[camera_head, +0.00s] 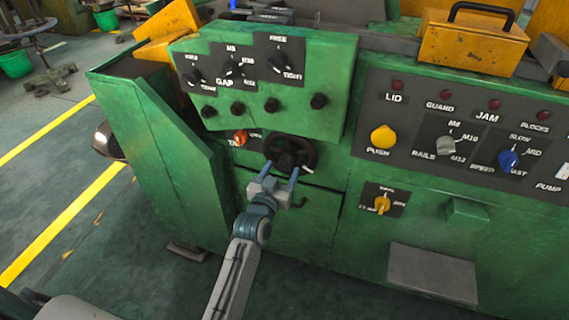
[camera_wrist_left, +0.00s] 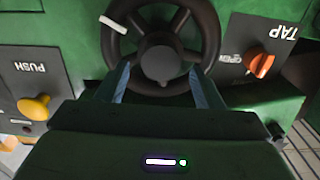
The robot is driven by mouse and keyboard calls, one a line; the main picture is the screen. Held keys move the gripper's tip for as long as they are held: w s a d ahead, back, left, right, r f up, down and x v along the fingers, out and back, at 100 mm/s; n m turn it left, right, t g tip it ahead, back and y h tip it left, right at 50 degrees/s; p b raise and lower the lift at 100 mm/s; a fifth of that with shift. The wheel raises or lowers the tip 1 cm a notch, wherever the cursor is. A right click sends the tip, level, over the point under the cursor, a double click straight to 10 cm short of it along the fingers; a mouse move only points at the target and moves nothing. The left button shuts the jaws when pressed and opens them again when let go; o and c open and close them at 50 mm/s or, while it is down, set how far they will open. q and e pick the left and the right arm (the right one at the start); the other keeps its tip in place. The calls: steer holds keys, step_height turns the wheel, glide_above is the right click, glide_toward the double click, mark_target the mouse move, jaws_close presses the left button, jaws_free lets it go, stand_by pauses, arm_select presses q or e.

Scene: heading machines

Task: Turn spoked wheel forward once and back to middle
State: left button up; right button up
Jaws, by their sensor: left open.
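The dark spoked wheel (camera_head: 287,159) is on the front of the green machine, below a row of black knobs. A white mark shows on its rim, at the lower right in the head view. The wheel fills the top middle of the left wrist view (camera_wrist_left: 160,62), with the mark at its upper left there. My left gripper (camera_head: 282,171) is open and close in front of the wheel. Its two blue fingers (camera_wrist_left: 160,80) point at the lower part of the wheel, one on each side of the hub. Whether they touch it I cannot tell. My right gripper is out of view.
An orange TAP knob (camera_head: 240,138) sits just left of the wheel. A yellow PUSH button (camera_head: 383,136), a yellow selector (camera_head: 382,204) and a blue speed knob (camera_head: 508,159) are to the right. A grey box (camera_head: 432,273) juts out at the lower right.

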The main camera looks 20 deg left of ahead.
mark_target(288, 159)
arm_select(q)
steer(key=shift+w, duration=1.45)
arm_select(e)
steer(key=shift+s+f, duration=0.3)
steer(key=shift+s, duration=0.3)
